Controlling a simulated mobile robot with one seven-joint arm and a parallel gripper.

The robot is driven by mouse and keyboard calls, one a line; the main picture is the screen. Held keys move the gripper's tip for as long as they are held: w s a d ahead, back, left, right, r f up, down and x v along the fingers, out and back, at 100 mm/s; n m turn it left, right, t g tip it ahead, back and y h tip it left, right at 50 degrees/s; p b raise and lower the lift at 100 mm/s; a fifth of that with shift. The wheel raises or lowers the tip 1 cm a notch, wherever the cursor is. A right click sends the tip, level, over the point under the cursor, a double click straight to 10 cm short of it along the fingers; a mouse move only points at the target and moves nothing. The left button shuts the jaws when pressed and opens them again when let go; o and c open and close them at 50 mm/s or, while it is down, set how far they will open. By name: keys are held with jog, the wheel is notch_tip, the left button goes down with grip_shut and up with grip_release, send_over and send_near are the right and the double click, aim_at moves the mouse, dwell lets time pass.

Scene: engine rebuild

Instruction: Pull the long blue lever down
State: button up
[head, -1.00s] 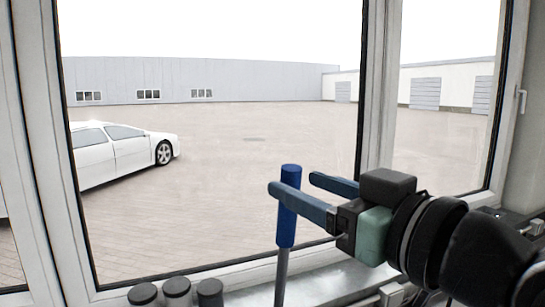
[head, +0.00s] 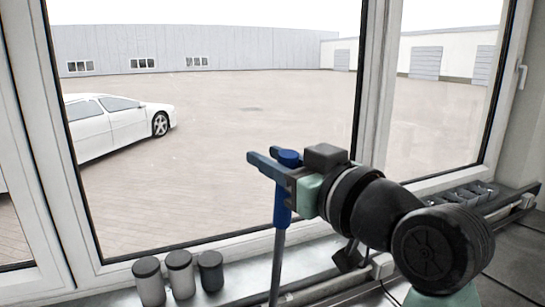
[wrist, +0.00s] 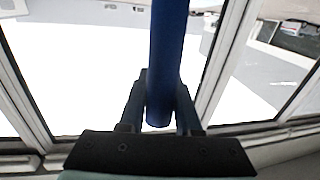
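The long blue lever (head: 283,205) has a blue cylindrical handle on a thin grey shaft and stands nearly upright in front of the window. My gripper (head: 272,160) is around the upper part of the handle, just below its top. One finger is on each side, and the fingers look closed against it. In the wrist view the blue handle (wrist: 166,60) runs between the two fingers (wrist: 160,102) and hides part of the view behind them. The lower end of the shaft leaves the bottom of the head view.
Several dark-capped grey cylinders (head: 179,274) stand on the sill left of the lever. A tray with compartments (head: 468,194) lies on the ledge at the right. The window frame (head: 372,90) rises close behind my arm. A white car (head: 113,125) is outside.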

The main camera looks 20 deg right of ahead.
grip_shut()
dwell(1.0)
